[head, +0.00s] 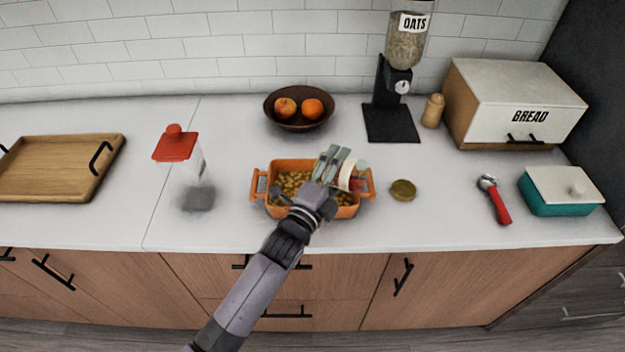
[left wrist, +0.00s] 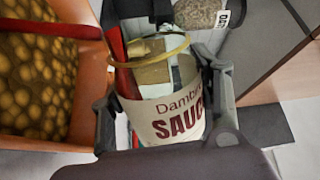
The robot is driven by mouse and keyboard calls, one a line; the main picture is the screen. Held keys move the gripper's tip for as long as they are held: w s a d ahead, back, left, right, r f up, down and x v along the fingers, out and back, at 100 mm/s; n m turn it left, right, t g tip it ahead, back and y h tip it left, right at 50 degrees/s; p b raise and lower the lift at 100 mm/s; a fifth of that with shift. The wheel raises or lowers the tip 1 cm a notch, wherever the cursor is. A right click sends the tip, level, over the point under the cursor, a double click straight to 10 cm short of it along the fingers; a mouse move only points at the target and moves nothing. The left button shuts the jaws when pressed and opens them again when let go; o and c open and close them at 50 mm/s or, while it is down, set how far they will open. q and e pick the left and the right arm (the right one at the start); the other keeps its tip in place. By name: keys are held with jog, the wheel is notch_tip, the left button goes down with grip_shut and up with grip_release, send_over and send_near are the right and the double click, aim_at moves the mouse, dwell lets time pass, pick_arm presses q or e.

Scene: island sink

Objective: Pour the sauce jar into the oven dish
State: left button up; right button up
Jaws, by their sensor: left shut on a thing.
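The orange oven dish (head: 262,190) stands on the counter with two side handles, filled with small round yellow-brown pieces. In the left wrist view its wall (left wrist: 95,70) is at the left. My left gripper (head: 336,166) is over the right part of the dish, shut on the sauce jar (head: 347,176). The jar is glass with a white label and red lettering; the left wrist view shows the jar (left wrist: 175,115) between the fingers, with a yellowish rim at its top. The jar's exact tilt and any flow of sauce cannot be made out. My right gripper is out of view.
A round gold lid (head: 403,190) lies right of the dish. A red-handled tool (head: 497,203) and a teal box (head: 560,195) are farther right. A red-lidded container (head: 177,145) stands left. A fruit bowl (head: 299,120) and an oats dispenser (head: 392,120) are behind.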

pick_arm(q)
jog(key=shift+w+a+f+n, duration=0.2)
jog(key=shift+f+n, duration=0.1)
jog(key=shift+n, duration=0.5)
dwell(1.0)
jog(key=shift+w+a+r+n+p, duration=0.1)
jog(key=shift+a+r+n+p, duration=0.15)
jog(key=shift+n+p, duration=0.35)
dwell(0.7)
